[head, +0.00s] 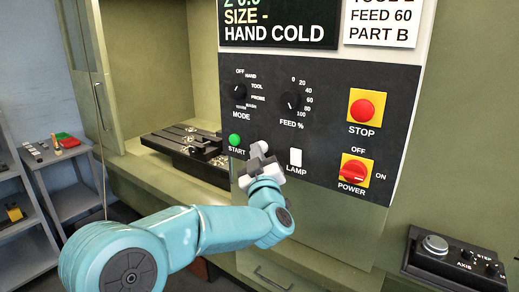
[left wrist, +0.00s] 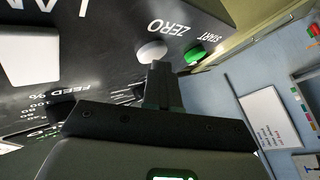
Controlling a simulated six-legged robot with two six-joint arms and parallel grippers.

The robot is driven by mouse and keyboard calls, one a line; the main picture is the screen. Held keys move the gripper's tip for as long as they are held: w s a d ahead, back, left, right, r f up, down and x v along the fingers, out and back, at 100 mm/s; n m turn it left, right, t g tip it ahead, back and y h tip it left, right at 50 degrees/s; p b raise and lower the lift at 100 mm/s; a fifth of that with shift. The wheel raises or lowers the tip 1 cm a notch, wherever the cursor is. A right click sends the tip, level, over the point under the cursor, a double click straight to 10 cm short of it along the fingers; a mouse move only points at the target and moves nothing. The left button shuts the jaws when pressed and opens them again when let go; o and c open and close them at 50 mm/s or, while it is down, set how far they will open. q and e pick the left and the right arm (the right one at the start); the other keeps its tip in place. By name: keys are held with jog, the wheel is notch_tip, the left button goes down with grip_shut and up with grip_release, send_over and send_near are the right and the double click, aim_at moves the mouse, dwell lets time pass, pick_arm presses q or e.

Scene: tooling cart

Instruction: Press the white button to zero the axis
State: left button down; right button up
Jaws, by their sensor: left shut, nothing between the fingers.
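The white button (left wrist: 151,51) is round and sits on the black panel beside the word ZERO in the left wrist view. In the head view my left gripper (head: 258,155) covers its place on the panel, to the right of the green START button (head: 235,140). My left gripper (left wrist: 160,72) is shut and empty, its fingertips right at the edge of the white button. I cannot tell whether they touch it. The green button also shows in the left wrist view (left wrist: 196,54), a little apart from the fingertips. My right gripper is not in view.
The white LAMP switch (head: 295,157) is just right of my gripper. The panel (head: 325,110) also carries MODE (head: 239,92) and FEED (head: 290,101) knobs, a red STOP button (head: 362,109) and a red POWER switch (head: 353,170). A machine table (head: 180,140) lies behind, left.

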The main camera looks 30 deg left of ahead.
pick_arm(q)
jog(key=s+b, duration=0.4)
jog(key=s, duration=0.2)
jog(key=shift+s+a+f, duration=0.15)
jog(key=shift+s+a, duration=0.05)
jog(key=shift+s, duration=0.05)
dwell(0.6)
dwell(0.5)
